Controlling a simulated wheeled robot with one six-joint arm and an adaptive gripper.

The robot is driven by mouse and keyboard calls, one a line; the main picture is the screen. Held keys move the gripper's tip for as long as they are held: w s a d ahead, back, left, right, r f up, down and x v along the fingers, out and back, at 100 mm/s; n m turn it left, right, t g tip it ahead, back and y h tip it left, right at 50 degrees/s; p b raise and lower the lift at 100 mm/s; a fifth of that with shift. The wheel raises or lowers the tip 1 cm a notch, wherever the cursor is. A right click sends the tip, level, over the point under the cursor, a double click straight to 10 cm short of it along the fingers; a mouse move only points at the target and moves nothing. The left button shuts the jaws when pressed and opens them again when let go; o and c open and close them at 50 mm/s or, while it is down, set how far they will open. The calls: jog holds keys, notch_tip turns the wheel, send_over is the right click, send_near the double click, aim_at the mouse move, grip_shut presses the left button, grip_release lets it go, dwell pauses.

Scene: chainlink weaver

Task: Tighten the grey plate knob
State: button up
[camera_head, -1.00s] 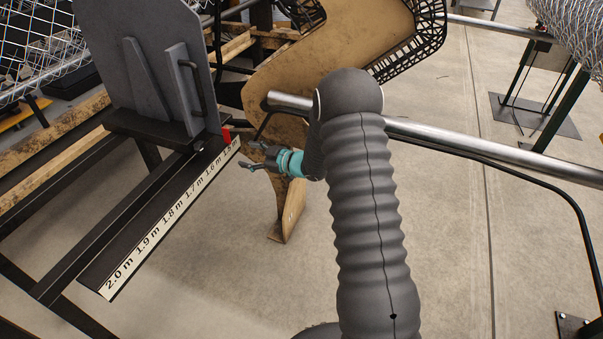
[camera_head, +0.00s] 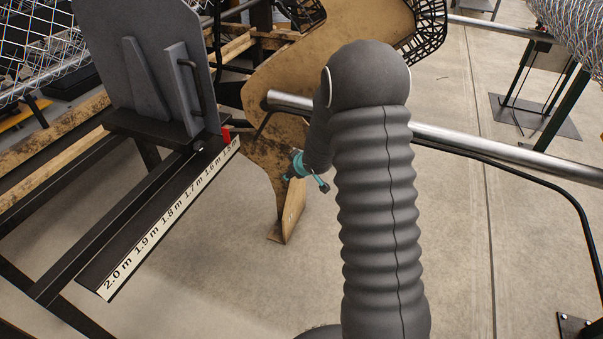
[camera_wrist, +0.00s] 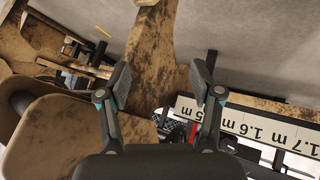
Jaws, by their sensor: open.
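The upright grey plate (camera_head: 150,70) with a black handle stands on a dark rail at the left in the head view. A small dark round part (camera_head: 199,147), perhaps its knob, sits low at the plate's foot. My gripper (camera_wrist: 160,82) is open and empty in the wrist view, its two fingers apart over brown, stained sheet. In the head view only teal bits of my gripper (camera_head: 310,175) show beside my arm, to the right of the plate and apart from it. In the wrist view the knob cannot be made out clearly.
A scale strip (camera_head: 170,220) runs along the rail, with a red marker (camera_head: 225,134) near its far end. The strip also shows in the wrist view (camera_wrist: 250,124). A brown machine guard (camera_head: 330,60) and a steel bar (camera_head: 500,154) stand close to my arm. Open floor lies in front.

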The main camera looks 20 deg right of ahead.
jog(key=shift+s+d+r+m+g+h, duration=0.1)
jog(key=shift+s+d+m+g+h, duration=0.15)
jog(key=shift+s+d, duration=0.35)
jog(key=shift+s+d+r+m+g+h, duration=0.15)
jog(key=shift+s+d+g+h, duration=0.15)
jog(key=shift+s, duration=0.55)
jog(key=shift+f, duration=0.1)
jog(key=n+t+y+b, duration=0.2)
jog(key=n+y+b, duration=0.3)
jog(key=n+y, duration=0.7)
send_near(204, 148)
jog(key=w+a+m+y, duration=0.1)
jog(key=w+a, duration=0.1)
jog(key=w+a+f+m+y, duration=0.1)
jog(key=w+a, duration=0.1)
jog(key=a, duration=0.1)
jog(key=w+a+f+m+y, duration=0.1)
jog(key=w+a, duration=0.1)
jog(key=a, duration=0.1)
jog(key=shift+w+a+m, duration=0.2)
jog(key=shift+w+m, duration=0.1)
jog(key=shift+w, duration=0.05)
